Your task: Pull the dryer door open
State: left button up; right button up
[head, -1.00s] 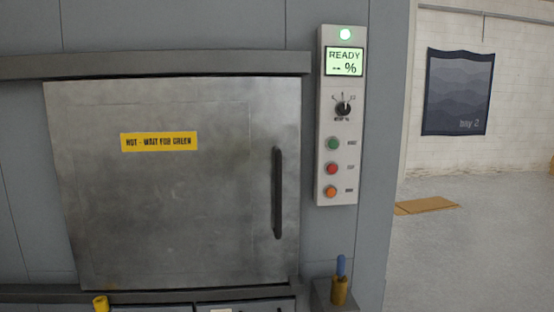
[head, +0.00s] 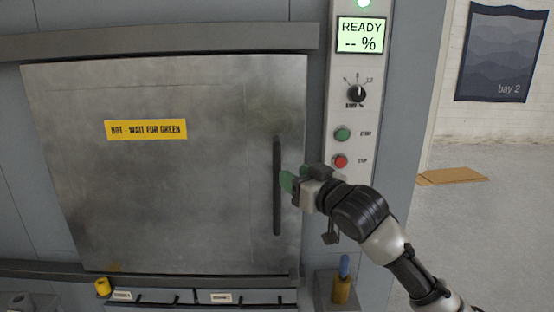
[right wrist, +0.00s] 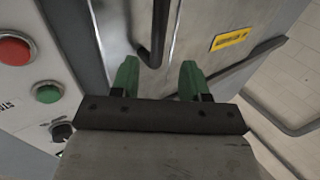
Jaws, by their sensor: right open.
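The dryer door (head: 180,190) is a grey metal panel with a yellow label (head: 146,130), and it looks shut. Its dark vertical bar handle (head: 277,187) is near the right edge. My right gripper (head: 287,180) is just right of the handle in the head view. In the right wrist view its green fingers (right wrist: 158,76) are open, and the handle (right wrist: 157,35) shows ahead, in line with the gap between them. I cannot tell whether a finger touches it. My left gripper is not in view.
A control panel (head: 342,110) right of the door shows READY on a lit screen (head: 361,36), with a knob and buttons.

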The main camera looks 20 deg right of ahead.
aim_at(279, 167)
jog(key=p+x, duration=0.2)
jog(key=x, duration=0.4)
jog(key=shift+w+d, duration=0.15)
jog(key=shift+w, duration=0.15)
jog(key=shift+w+a+f, duration=0.1)
jog(key=shift+w+a, duration=0.2)
jog(key=shift+w, duration=0.3)
jog(key=shift+c, duration=0.3)
jog(key=shift+c, duration=1.1)
grip_shut()
